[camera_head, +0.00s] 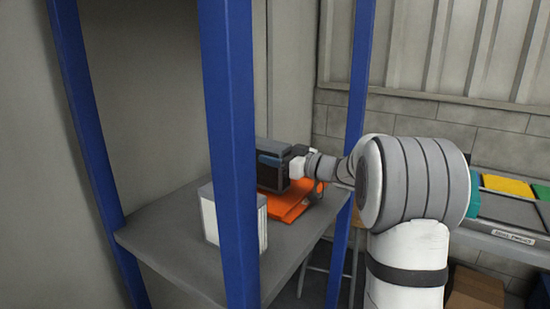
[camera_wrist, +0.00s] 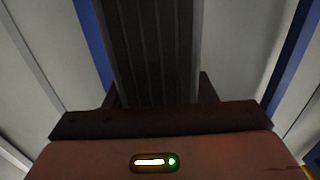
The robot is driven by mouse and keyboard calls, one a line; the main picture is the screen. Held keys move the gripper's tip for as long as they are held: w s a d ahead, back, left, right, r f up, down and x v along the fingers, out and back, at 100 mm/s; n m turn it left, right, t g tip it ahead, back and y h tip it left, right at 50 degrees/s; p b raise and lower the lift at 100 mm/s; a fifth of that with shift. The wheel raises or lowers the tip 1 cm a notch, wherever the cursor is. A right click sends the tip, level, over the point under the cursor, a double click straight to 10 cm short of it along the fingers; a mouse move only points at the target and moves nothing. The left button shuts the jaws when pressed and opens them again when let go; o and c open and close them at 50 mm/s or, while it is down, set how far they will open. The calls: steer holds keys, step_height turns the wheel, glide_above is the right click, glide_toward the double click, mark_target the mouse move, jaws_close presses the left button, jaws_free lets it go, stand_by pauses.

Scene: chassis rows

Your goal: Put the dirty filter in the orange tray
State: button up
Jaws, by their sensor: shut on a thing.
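My gripper (camera_head: 283,163) is shut on a dark, ribbed block, the dirty filter (camera_head: 269,176), and holds it upright over the shelf. In the wrist view the filter's dark ribbed face (camera_wrist: 152,48) rises from between the jaws (camera_wrist: 156,102). The orange tray (camera_head: 290,208) lies on the shelf below and partly behind the filter. The filter and my gripper hide part of the tray, and I cannot tell whether the filter touches it.
A pale ribbed box (camera_head: 211,217) stands on the grey shelf (camera_head: 178,252), left of the tray. A blue post (camera_head: 228,130) crosses in front of it; another blue post (camera_head: 350,130) stands at right. A bench with green (camera_head: 507,186) and yellow panels is farther right.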

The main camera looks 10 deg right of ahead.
steer(key=shift+f, duration=0.15)
steer(key=o, duration=1.1)
steer(key=shift+s+d, duration=0.25)
steer(key=v, duration=1.1)
steer(key=shift+s+d+p, duration=0.1)
steer(key=shift+p, duration=0.3)
